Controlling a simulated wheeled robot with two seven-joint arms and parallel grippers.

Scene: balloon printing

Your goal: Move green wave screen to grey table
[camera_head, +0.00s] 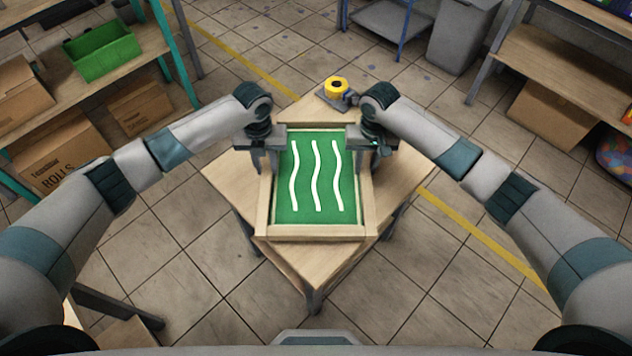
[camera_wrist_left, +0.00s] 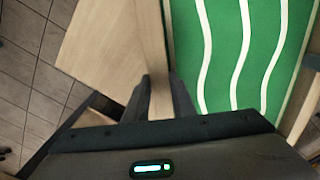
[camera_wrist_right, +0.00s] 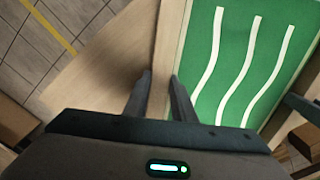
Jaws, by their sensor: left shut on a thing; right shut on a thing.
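The green wave screen (camera_head: 303,204) is a wood-framed green panel with three white wavy lines. It is at or just above the wooden table (camera_head: 228,185) in the head view; I cannot tell whether it touches the top. My left gripper (camera_head: 272,146) is shut on the left side of its frame, and the left wrist view shows the fingers (camera_wrist_left: 160,88) on either side of the wooden rail. My right gripper (camera_head: 357,145) is shut on the right side of the frame, and the right wrist view shows its fingers (camera_wrist_right: 160,85) around that rail. No grey table is clearly identifiable.
Shelves with a green bin (camera_head: 103,50) and boxes stand at the left. A wooden shelf (camera_head: 560,65) and a grey bin (camera_head: 465,35) are at the right. Tiled floor around the table is open.

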